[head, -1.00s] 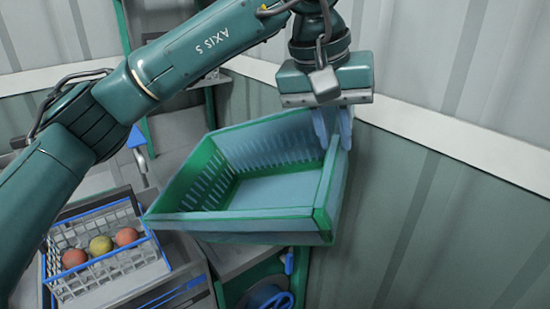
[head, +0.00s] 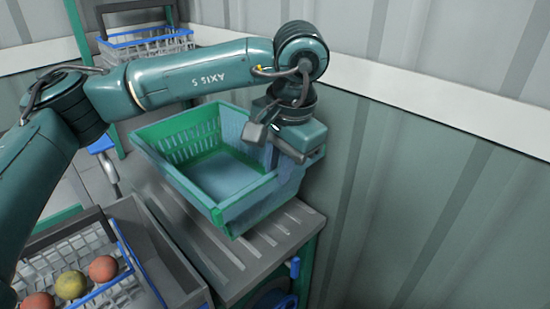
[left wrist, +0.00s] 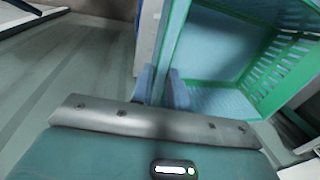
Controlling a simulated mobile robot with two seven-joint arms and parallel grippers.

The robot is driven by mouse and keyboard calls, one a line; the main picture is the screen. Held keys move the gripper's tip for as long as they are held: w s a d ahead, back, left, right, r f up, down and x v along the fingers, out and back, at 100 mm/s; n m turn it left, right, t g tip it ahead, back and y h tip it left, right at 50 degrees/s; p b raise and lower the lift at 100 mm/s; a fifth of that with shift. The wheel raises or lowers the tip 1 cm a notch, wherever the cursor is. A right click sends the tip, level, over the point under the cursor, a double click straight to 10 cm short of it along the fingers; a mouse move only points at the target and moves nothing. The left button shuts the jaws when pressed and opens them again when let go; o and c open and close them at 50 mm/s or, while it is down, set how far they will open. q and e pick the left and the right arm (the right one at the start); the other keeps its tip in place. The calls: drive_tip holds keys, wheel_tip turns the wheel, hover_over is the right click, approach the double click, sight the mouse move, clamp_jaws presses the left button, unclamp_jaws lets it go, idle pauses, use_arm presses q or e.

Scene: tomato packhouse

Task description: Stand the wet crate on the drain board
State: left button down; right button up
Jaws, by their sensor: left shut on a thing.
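The wet crate (head: 245,211) is green with a bluish wet sheen, open at the top and empty. My left gripper (head: 290,145) is shut on its right-hand wall in the head view. In the left wrist view, the blue fingers of my left gripper (left wrist: 163,88) pinch the wall of the crate (left wrist: 225,65). The ridged grey drain board (head: 292,222) lies beneath the crate, partly covered by it. I cannot tell whether the crate's base touches the board. My right gripper is not in view.
A wire basket (head: 97,302) with tomatoes stands at the lower left. Another wire basket (head: 150,46) stands at the back left. A corrugated wall (head: 420,170) runs close along the right side. A blue handwheel (head: 278,303) is below the board's front.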

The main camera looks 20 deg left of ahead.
use_arm(q)
drive_tip(key=shift+a+f, duration=0.15)
drive_tip(key=shift+f, duration=0.05)
drive_tip(key=shift+f+b, duration=0.55)
drive_tip(key=shift+f, duration=0.1)
wheel_tip(320, 180, down, 6)
drive_tip(key=b, duration=0.4)
drive_tip(key=shift+f, duration=0.15)
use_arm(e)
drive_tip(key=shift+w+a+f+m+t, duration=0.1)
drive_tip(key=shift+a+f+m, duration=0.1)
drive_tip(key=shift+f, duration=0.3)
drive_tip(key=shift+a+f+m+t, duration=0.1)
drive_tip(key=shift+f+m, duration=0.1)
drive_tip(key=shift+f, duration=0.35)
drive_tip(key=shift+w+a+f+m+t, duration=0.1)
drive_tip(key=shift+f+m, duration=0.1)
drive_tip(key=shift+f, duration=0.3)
use_arm(q)
drive_tip(key=shift+w+a, duration=0.15)
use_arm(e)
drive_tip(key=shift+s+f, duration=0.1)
use_arm(q)
drive_tip(key=shift+f+b, duration=0.1)
drive_tip(key=shift+b, duration=0.25)
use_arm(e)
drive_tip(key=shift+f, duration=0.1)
